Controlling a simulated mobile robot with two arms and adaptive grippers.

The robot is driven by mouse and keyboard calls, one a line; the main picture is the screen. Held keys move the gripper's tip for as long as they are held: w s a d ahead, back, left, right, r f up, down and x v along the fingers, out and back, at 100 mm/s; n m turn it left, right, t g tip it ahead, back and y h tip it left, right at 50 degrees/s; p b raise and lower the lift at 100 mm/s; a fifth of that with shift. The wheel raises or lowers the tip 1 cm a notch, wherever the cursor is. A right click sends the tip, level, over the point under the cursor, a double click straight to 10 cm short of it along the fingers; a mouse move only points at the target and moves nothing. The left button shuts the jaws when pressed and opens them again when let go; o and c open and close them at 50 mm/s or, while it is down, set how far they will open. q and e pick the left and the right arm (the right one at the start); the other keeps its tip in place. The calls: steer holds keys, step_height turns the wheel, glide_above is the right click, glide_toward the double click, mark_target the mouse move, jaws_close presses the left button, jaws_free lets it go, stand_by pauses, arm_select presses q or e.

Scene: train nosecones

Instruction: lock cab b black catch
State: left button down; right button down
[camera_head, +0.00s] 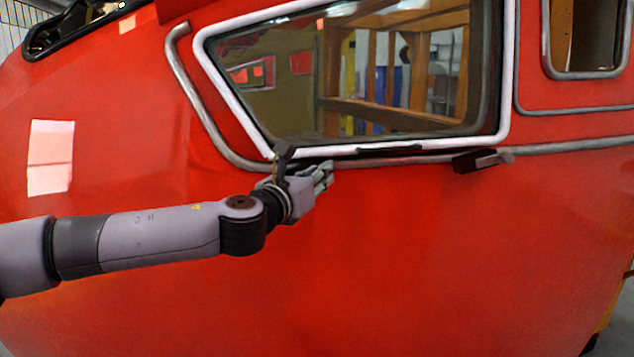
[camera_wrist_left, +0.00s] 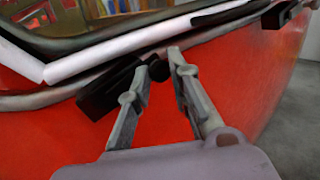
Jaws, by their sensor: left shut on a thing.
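The red cab fills the head view, with a white-framed window (camera_head: 507,70). My left gripper (camera_head: 328,172) is at the rail under the window's lower left part. In the left wrist view my left gripper (camera_wrist_left: 158,62) has its two grey fingers closed around the dark rounded end of a black catch (camera_wrist_left: 108,90). The catch's block lies beside and behind the left finger, against the rail. The gripper covers most of this catch in the head view. A second black catch (camera_head: 478,161) is on the rail further right, apart from the gripper. My right gripper is not in view.
A grey rail (camera_head: 225,152) runs around and below the window and stands out from the red side. A thin dark strip (camera_head: 390,150) lies along the lower window frame. The red side below the rail is smooth and clear.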

arm_select(q)
steer(key=n+t+y+b, duration=0.2)
steer(key=n+b, duration=0.3)
steer(key=a+r+n+t+y+b, duration=0.1)
steer(key=n+b, duration=0.4)
steer(key=a+n+t+y+b, duration=0.1)
steer(key=n+t+y+b, duration=0.1)
steer(key=n+b, duration=0.3)
steer(key=shift+w+a+r+t+y, duration=0.1)
steer(key=shift+a+r+t+y, duration=0.15)
steer(key=shift+r+t+y, duration=0.1)
steer(key=shift+a+r+n+y+b, duration=0.1)
steer(key=shift+a+n+y+b, duration=0.2)
steer(key=shift+n+y+b, duration=0.9)
steer(key=shift+a+r+n+y+b, duration=0.1)
steer(key=shift+a+n+y+b, duration=0.2)
steer(key=shift+n+y, duration=1)
steer(key=shift+a+r+n+y+b, duration=0.1)
steer(key=shift+a+n+y+b, duration=0.45)
steer(key=shift+n, duration=1.45)
steer(key=shift+d, duration=0.2)
steer(key=c, duration=1.8)
jaws_free()
